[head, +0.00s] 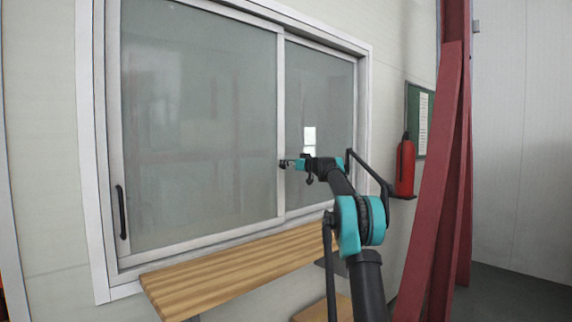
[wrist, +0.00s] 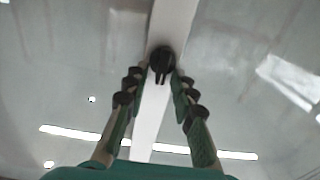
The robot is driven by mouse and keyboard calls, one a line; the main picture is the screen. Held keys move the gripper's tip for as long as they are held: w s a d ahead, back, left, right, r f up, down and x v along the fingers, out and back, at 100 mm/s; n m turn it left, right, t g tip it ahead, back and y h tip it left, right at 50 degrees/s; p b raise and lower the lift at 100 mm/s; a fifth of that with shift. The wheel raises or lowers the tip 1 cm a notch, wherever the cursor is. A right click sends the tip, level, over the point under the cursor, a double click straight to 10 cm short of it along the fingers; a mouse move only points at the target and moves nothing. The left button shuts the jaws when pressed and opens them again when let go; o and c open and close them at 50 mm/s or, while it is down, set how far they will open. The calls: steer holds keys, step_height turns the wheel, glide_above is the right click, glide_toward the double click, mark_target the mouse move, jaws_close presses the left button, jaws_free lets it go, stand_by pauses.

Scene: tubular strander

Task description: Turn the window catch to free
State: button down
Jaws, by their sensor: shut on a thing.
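The window catch (wrist: 161,62) is a small black round piece with a short lever, mounted on the white upright frame bar between the two panes. In the wrist view it sits between the fingertips of my gripper (wrist: 161,82), which is shut on it. The lever points down in the wrist view, toward the gripper's palm. In the head view my gripper (head: 291,164) reaches the middle bar of the sliding window (head: 200,120). The catch is mostly hidden there by the fingers.
A black pull handle (head: 121,212) is on the window's left edge. A wooden bench (head: 240,268) runs below the window. A red fire extinguisher (head: 405,168) and a green notice board (head: 421,120) are to the right, behind a red steel column (head: 435,200).

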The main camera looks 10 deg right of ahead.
steer(key=shift+m, duration=0.3)
steer(key=m, duration=0.7)
steer(key=d+m, duration=0.1)
steer(key=m, duration=0.3)
steer(key=shift+w+f, duration=0.4)
steer(key=shift+m, duration=0.3)
steer(key=c, duration=1.6)
jaws_free()
steer(key=shift+s+d, duration=0.1)
steer(key=shift+d, duration=0.05)
steer(key=v, duration=1.1)
steer(key=shift+s+d, duration=0.2)
steer(key=shift+s, duration=0.15)
